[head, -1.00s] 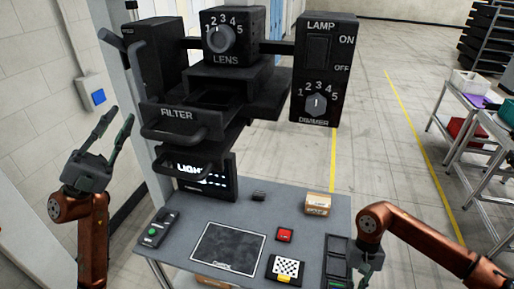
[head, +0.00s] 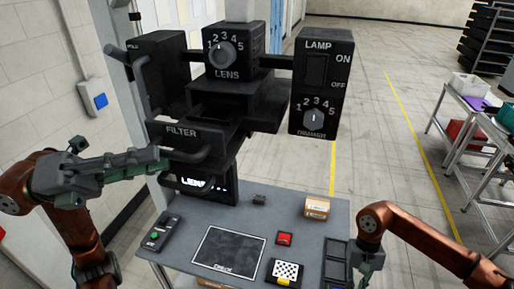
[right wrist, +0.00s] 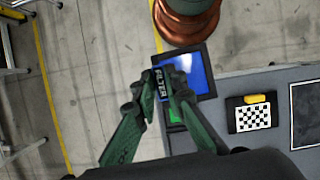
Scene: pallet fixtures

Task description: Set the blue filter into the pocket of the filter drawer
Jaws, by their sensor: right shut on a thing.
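The filter drawer (head: 181,134), a black unit labelled FILTER with a bar handle (head: 195,153), sits below the lens block. Its pocket cannot be made out. My left gripper (head: 162,161) is level in front of the drawer's left side, by the handle; I cannot tell whether it touches or how far its fingers are apart. My right gripper (right wrist: 160,84) is shut on a dark tab marked FILTER. A blue filter pane (right wrist: 196,72) in a dark frame shows just beyond the fingers, with a green patch beside it. In the head view my right gripper (head: 366,262) is low beside the table's rack.
The grey table (head: 270,212) carries a black remote (head: 157,233), a dark mat (head: 228,252), a red button (head: 284,239), a checkered card (head: 285,271), a small carton (head: 317,208) and a dark rack (head: 336,262). The lamp box (head: 322,85) hangs above its right side.

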